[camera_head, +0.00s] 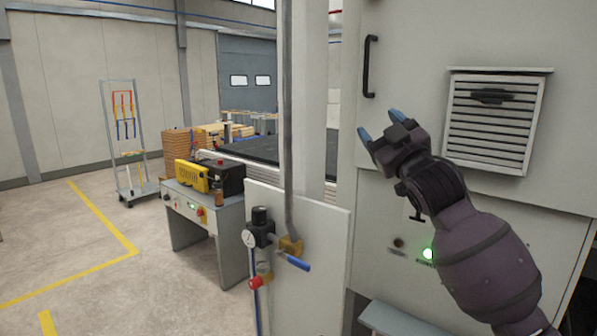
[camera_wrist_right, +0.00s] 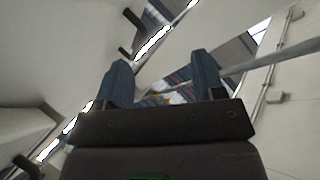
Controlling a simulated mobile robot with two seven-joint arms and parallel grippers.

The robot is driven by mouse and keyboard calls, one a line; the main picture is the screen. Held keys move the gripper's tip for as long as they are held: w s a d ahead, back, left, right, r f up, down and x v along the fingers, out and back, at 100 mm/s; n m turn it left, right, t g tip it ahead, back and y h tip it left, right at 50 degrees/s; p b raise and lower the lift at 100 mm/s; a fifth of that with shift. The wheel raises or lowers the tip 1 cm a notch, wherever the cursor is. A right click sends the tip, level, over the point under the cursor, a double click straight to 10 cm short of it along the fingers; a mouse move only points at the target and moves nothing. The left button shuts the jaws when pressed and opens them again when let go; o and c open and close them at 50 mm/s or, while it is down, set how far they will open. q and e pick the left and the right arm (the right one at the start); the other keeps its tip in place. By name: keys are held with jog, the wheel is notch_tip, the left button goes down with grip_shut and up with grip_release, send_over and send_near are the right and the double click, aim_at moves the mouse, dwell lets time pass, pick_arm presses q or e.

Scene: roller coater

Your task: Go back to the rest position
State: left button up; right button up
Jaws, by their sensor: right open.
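My right gripper (camera_head: 378,124) is raised in front of the grey machine cabinet, left of its louvred vent. Its two blue fingertips are apart, with nothing between them. In the right wrist view the blue fingers (camera_wrist_right: 163,82) are also spread and empty. My left gripper is not in view.
The machine cabinet (camera_head: 400,205) fills the right side, with a black handle (camera_head: 370,66), a vent (camera_head: 493,118) and a lit green lamp (camera_head: 428,254). A valve with blue lever (camera_head: 292,262) is on a front panel. A control bench (camera_head: 205,222) stands left. Open floor (camera_head: 150,270) lies left.

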jog(key=s+d+f+m+g+h, duration=0.15)
jog(key=s+f, duration=0.25)
jog(key=f, duration=0.8)
jog(key=s+d+f+m+g+h, duration=0.1)
jog(key=s+d+f+m+h, duration=0.2)
jog(key=f, duration=0.9)
jog(key=s+d+f+m+g+h, duration=0.1)
jog(key=s+d+f+m, duration=0.2)
jog(key=f, duration=1)
jog(key=s+d+f+m+g+h, duration=0.1)
jog(key=s+d+f+g, duration=0.1)
jog(key=s+f, duration=0.9)
jog(key=s+d+f+m+g+h, duration=0.1)
jog(key=s+f+g, duration=0.3)
jog(key=s+f, duration=0.7)
jog(key=s+d+h, duration=0.1)
jog(key=s, duration=0.3)
jog(key=shift+d+f+m, duration=0.25)
jog(key=shift+f+m, duration=0.05)
jog(key=shift+m, duration=0.05)
